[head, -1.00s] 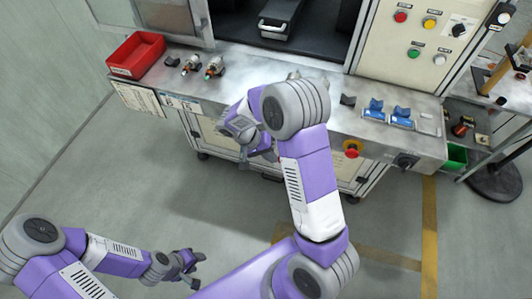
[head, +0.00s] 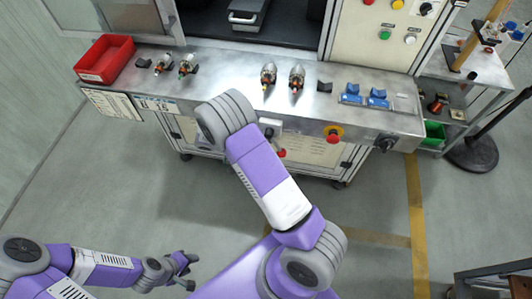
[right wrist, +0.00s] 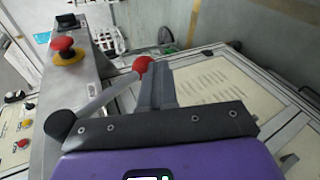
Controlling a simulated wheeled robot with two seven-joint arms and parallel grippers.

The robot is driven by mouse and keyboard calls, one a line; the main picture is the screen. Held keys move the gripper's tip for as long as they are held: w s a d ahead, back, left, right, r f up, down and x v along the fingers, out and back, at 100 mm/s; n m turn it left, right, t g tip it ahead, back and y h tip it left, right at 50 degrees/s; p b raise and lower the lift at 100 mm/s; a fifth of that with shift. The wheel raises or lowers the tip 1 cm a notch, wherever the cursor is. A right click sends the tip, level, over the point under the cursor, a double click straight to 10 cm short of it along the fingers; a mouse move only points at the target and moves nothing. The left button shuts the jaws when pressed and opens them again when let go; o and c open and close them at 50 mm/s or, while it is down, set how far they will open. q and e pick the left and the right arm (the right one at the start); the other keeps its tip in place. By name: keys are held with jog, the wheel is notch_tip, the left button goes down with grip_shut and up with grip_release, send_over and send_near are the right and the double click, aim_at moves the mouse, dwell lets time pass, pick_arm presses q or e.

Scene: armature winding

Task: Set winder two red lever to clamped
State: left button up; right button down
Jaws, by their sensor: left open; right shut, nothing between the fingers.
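A lever with a red ball knob (head: 281,154) hangs at the front of the machine bench in the head view, below a white bracket (head: 270,125). In the right wrist view its grey rod (right wrist: 100,98) slants up from a dark pivot at left to the red knob (right wrist: 143,64). My right gripper (right wrist: 158,75) is shut and empty, its fingers just right of the knob; I cannot tell whether they touch. In the head view my right arm hides this gripper. My left gripper (head: 188,271) is open and empty, low over the floor, far from the bench.
A red emergency button (head: 333,133) juts from the bench front right of the lever. A red bin (head: 105,60) and blue fixtures (head: 365,96) also sit there.

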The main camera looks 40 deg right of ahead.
jog(key=shift+s, duration=0.1)
dwell(0.4)
jog(key=a+f+v, duration=0.1)
jog(key=f+v, duration=0.1)
jog(key=v, duration=1)
jog(key=shift+a, duration=0.4)
jog(key=shift+f, duration=0.1)
